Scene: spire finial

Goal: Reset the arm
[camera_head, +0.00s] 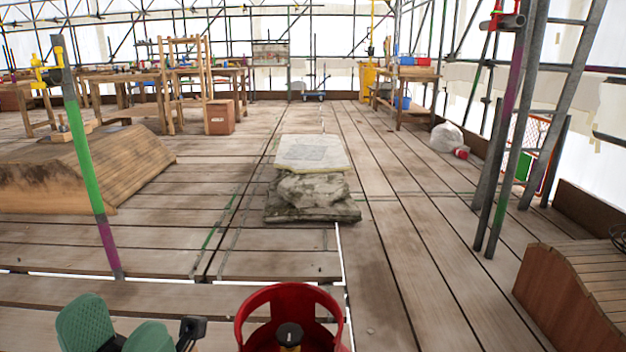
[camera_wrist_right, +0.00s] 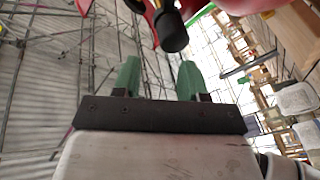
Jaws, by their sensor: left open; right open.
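My left gripper (camera_head: 118,335) shows at the lower left of the head view, with green padded fingers apart and nothing seen between them. My right gripper (camera_wrist_right: 159,80) shows in the right wrist view with its two green fingers apart and an empty gap. It is not seen in the head view. A red gas cylinder top (camera_head: 290,292) with a round collar and a dark valve stands at the bottom centre of the head view, right of my left gripper. A red thing with a black knob (camera_wrist_right: 173,32) shows beyond the right fingertips; the two look apart.
A stone block (camera_head: 312,190) with a pale slab (camera_head: 312,153) on top stands mid-floor. A green and purple pole (camera_head: 88,165) rises at left, before a wooden ramp-like block (camera_head: 140,155). Scaffold poles and a ladder (camera_head: 545,100) stand at right. Plank floor is open around the stone.

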